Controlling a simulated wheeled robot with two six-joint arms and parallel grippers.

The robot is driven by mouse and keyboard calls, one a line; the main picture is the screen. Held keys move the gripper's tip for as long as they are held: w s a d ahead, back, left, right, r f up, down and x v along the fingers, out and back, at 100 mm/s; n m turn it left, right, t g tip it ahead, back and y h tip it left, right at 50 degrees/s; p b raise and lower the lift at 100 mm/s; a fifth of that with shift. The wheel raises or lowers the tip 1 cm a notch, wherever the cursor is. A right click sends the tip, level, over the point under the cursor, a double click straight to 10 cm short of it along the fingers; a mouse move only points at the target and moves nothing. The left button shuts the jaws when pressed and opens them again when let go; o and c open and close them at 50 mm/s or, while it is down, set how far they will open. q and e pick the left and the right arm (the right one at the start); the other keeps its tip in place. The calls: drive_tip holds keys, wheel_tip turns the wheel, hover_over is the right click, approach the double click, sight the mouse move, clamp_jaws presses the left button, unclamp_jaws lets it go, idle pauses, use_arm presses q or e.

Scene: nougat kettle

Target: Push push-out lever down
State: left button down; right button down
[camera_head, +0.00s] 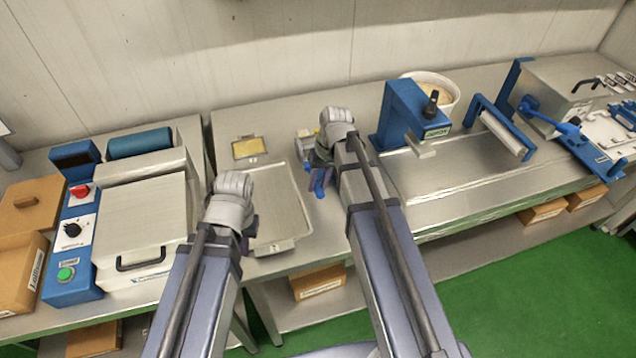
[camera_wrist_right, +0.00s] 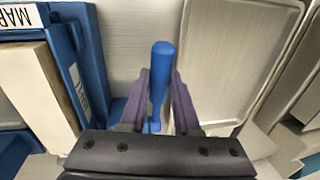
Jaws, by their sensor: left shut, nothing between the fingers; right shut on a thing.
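The push-out lever (camera_wrist_right: 161,62) is a blue rod with a rounded end, standing between the purple fingers of my right gripper (camera_wrist_right: 160,98) in the right wrist view. The fingers are shut on it, with its rounded tip showing beyond them. In the head view my right gripper (camera_head: 320,181) is low over the middle of the bench, beside the tray, and its wrist hides most of the device there. My left gripper (camera_head: 250,228) is shut and empty over the near left part of the tray, partly hidden by its own wrist.
The shallow metal tray (camera_head: 290,190) lies between my arms, with a small yellow-topped plate (camera_head: 249,147) behind it. A blue press (camera_head: 405,115) and a white bucket (camera_head: 452,88) stand to the right. A control box (camera_head: 72,245) with buttons stands left.

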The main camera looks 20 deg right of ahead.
use_arm(q)
drive_tip(key=shift+f+b, duration=0.4)
drive_tip(key=shift+f, duration=0.1)
use_arm(e)
drive_tip(key=shift+s+f+t, duration=0.3)
drive_tip(key=shift+f, duration=0.15)
use_arm(q)
drive_tip(key=shift+f+b, duration=0.5)
use_arm(e)
drive_tip(key=shift+f+t, duration=0.4)
drive_tip(key=shift+t, duration=0.1)
drive_tip(key=shift+r, duration=0.1)
drive_tip(key=c, duration=0.6)
unclamp_jaws()
use_arm(q)
drive_tip(key=shift+r, duration=0.15)
use_arm(e)
drive_tip(key=shift+w, duration=0.1)
use_arm(q)
wheel_tip(320, 180, up, 8)
drive_tip(key=p, duration=0.7)
drive_tip(key=shift+f+p, duration=0.25)
drive_tip(key=shift+p, duration=0.1)
use_arm(e)
drive_tip(key=v, duration=0.8)
